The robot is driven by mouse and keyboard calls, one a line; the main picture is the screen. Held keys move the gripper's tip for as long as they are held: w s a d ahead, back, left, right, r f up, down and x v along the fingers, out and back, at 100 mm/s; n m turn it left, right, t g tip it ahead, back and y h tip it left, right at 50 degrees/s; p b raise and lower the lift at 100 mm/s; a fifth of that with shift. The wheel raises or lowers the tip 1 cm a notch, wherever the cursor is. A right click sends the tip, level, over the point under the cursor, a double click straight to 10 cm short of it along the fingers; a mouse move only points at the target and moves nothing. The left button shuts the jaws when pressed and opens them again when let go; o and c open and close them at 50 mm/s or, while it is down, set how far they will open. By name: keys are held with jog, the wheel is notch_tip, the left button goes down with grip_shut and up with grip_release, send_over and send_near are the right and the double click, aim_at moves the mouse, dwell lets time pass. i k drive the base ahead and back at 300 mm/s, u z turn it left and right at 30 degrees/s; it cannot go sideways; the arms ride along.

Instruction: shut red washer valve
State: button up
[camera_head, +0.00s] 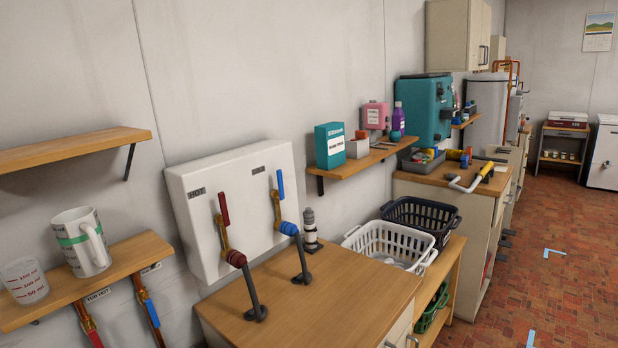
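A white washer box (182,215) is fixed to the wall left of the picture's middle, with two brass valves. The red washer valve handle (224,208) is on its left, by a label that reads HOT. This handle stands nearly upright, roughly in line with its brass body (222,235). A red coupling (236,258) and a dark hose (252,290) run down from it. The blue valve handle (280,184) is to its right and is also nearly upright, with a blue coupling (289,229) below. My gripper does not show in this view.
A wooden counter (330,290) stands below the box. A grey bottle-like fitting (309,228) and a white basket (385,240) are to the right. A shelf (130,260) with a mug (80,245) is at left. Brick floor (560,270) is open at right.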

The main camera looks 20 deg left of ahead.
aim_at(225, 219)
jog(key=z, duration=0.25)
jog(key=i, duration=1.55)
jog(key=u, duration=0.45)
